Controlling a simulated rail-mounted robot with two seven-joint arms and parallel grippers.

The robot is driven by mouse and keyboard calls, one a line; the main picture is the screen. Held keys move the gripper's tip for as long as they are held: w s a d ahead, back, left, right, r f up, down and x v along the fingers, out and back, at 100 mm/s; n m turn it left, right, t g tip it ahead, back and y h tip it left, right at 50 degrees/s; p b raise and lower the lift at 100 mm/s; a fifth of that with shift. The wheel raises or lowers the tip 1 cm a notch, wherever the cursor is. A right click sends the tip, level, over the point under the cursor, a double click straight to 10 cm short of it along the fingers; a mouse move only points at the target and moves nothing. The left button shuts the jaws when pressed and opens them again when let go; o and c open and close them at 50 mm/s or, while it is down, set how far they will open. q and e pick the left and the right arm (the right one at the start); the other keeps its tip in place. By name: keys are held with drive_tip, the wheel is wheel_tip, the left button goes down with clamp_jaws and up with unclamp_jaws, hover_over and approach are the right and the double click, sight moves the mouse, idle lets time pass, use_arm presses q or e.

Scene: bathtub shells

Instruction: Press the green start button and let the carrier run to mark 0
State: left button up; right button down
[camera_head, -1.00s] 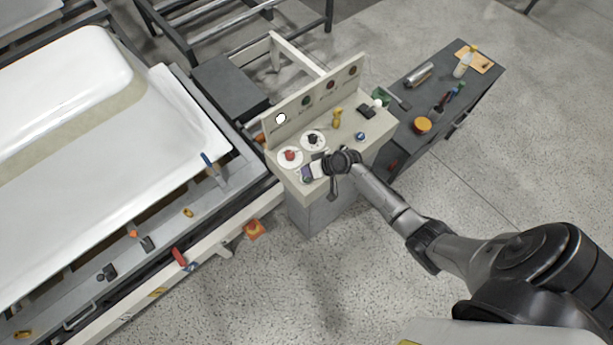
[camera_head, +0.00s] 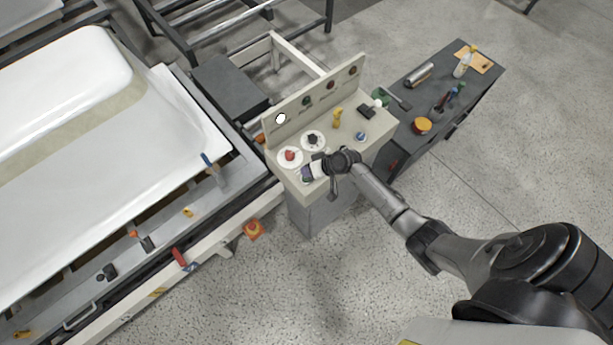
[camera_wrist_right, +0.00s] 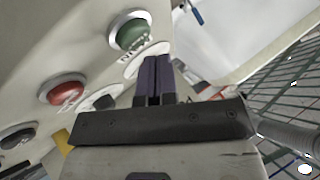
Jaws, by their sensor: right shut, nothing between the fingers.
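The green button (camera_wrist_right: 130,35) sits in a silver ring on the pale console, with a white label beside it, in the right wrist view. My right gripper (camera_wrist_right: 155,62) is shut and empty. Its dark purple fingertips are close beside the green button's lower edge in that view; I cannot tell whether they touch the console. In the head view my right gripper (camera_head: 307,173) is over the front left of the console (camera_head: 340,148) and hides what lies beneath it. The white tub shell (camera_head: 90,150) rests on the long frame at left. My left gripper is not in view.
A red button (camera_wrist_right: 62,90) and a dark knob (camera_wrist_right: 102,98) are near the green button. The console's upright back panel (camera_head: 318,97) carries several round lamps, one lit white (camera_head: 281,118). A dark bench (camera_head: 445,95) with tools stands at right. Open floor lies in front.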

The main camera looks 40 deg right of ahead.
idle(0.4)
drive_tip(key=shift+f, duration=0.15)
drive_tip(key=shift+f+b, duration=0.25)
drive_tip(key=shift+b, duration=0.1)
